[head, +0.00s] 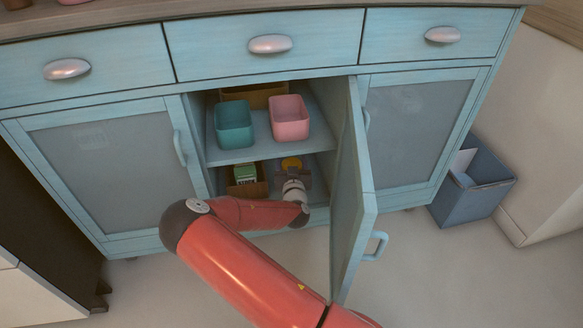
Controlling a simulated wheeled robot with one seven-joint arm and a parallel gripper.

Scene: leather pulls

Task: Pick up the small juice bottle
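My gripper (293,173) reaches into the lower compartment of the open middle cabinet (270,148). Its fingers are too small and partly hidden to show whether they are open or shut. A yellow-orange round thing (291,162) shows right behind my gripper; it may be the small juice bottle, but most of it is hidden. I cannot tell whether my gripper touches it. A brown box (247,189) with a green and white carton (245,173) in it stands to the left of my gripper.
The open door (352,200) stands out to the right of my arm. On the shelf above sit a teal bin (234,125), a pink bin (289,118) and a brown box (262,95) behind. A blue-grey bin (474,200) is on the floor at right.

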